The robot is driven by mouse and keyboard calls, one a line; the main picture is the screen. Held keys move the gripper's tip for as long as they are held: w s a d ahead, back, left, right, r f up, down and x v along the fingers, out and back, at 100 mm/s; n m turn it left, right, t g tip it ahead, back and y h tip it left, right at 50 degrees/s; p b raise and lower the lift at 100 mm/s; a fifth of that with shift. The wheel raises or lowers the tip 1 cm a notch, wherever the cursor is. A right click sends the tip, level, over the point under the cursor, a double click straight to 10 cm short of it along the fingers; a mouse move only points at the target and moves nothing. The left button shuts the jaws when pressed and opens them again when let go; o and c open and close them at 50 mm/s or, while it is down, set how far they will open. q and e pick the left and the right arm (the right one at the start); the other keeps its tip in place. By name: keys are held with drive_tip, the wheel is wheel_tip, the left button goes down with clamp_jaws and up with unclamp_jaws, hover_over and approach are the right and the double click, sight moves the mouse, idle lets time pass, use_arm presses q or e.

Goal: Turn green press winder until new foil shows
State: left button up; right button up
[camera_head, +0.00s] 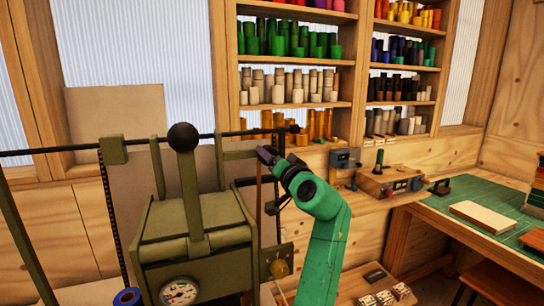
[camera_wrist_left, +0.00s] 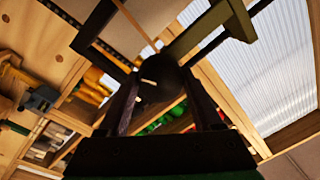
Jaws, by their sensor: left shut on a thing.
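The olive-green press (camera_head: 195,225) stands left of centre in the head view, with a black-knobbed lever and a dial gauge (camera_head: 180,291). A narrow copper-brown foil strip (camera_head: 259,205) runs down its right side. My left gripper (camera_head: 266,156) is at the upper right of the press, beside an olive bracket (camera_head: 238,153). In the left wrist view, the fingers (camera_wrist_left: 165,95) are shut on a dark round winder knob (camera_wrist_left: 158,76). The head view does not show the knob clearly. My right gripper is not in view.
Shelves of coloured foil rolls (camera_head: 290,40) stand behind. A wooden ledge with a small device (camera_head: 388,183) is right of my arm. A green-topped bench (camera_head: 470,190) is at far right. A blue ring (camera_head: 127,297) sits low at the press's left.

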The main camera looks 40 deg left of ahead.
use_arm(q)
drive_tip(key=m+p, duration=0.1)
drive_tip(key=m, duration=0.1)
drive_tip(key=m+p, duration=0.1)
drive_tip(key=m, duration=0.1)
drive_tip(key=shift+s+a+r+m+t, duration=0.1)
drive_tip(key=shift+r+m+t, duration=0.3)
drive_tip(key=m+p, duration=0.2)
drive_tip(key=m, duration=0.2)
drive_tip(key=shift+p, duration=0.3)
drive_tip(key=shift+m+t+p, duration=0.3)
drive_tip(key=shift+m+p, duration=0.15)
drive_tip(key=shift+m, duration=0.45)
